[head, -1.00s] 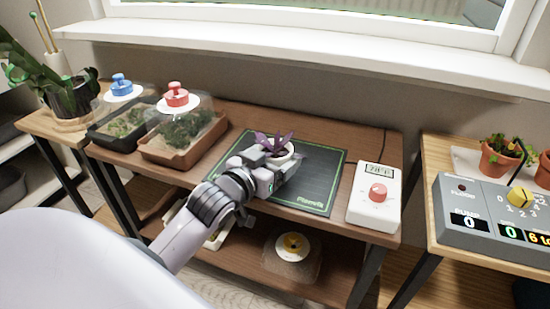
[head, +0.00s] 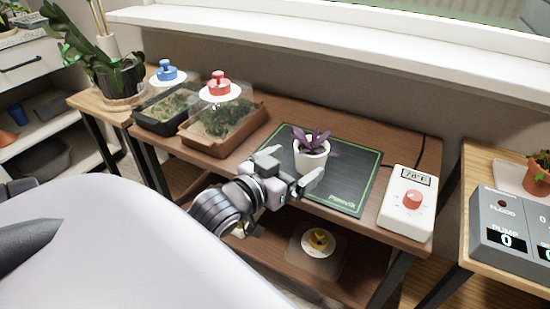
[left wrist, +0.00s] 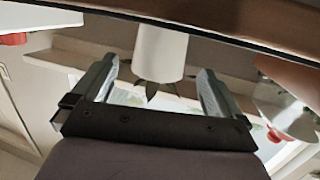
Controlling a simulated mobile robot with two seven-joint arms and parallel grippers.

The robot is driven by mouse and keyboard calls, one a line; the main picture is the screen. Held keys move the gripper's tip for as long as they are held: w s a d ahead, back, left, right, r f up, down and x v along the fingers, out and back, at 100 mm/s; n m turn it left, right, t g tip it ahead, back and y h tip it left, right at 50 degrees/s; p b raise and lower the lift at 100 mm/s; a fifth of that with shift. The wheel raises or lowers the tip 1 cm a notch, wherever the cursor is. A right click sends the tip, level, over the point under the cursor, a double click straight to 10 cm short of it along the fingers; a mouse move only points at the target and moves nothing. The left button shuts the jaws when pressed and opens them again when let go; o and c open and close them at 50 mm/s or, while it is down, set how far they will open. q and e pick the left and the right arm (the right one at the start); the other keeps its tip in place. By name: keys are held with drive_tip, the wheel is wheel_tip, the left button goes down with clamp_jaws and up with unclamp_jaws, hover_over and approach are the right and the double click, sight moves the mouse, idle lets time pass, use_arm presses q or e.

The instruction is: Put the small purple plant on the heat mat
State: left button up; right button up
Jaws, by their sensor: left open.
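My left gripper (head: 289,168) is open and empty, in front of the pot at the mat's front-left edge. Its fingers point toward the pot and appear clear of it. In the left wrist view, the white pot (left wrist: 161,50) shows upside down beyond the gap between the open fingers (left wrist: 160,80), with dark leaves below it. My right gripper is not in view.
Two covered seed trays, with a blue knob (head: 167,70) and a red knob (head: 218,84), stand left of the mat. A white controller (head: 407,205) with a red dial stands to its right. A yellow-topped object (head: 319,240) is on the lower shelf.

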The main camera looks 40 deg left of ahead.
use_arm(q)
drive_tip(key=shift+s+r, duration=0.2)
drive_tip(key=shift+s, duration=1.2)
drive_tip(key=shift+s+r, duration=0.2)
drive_tip(key=shift+s, duration=1.15)
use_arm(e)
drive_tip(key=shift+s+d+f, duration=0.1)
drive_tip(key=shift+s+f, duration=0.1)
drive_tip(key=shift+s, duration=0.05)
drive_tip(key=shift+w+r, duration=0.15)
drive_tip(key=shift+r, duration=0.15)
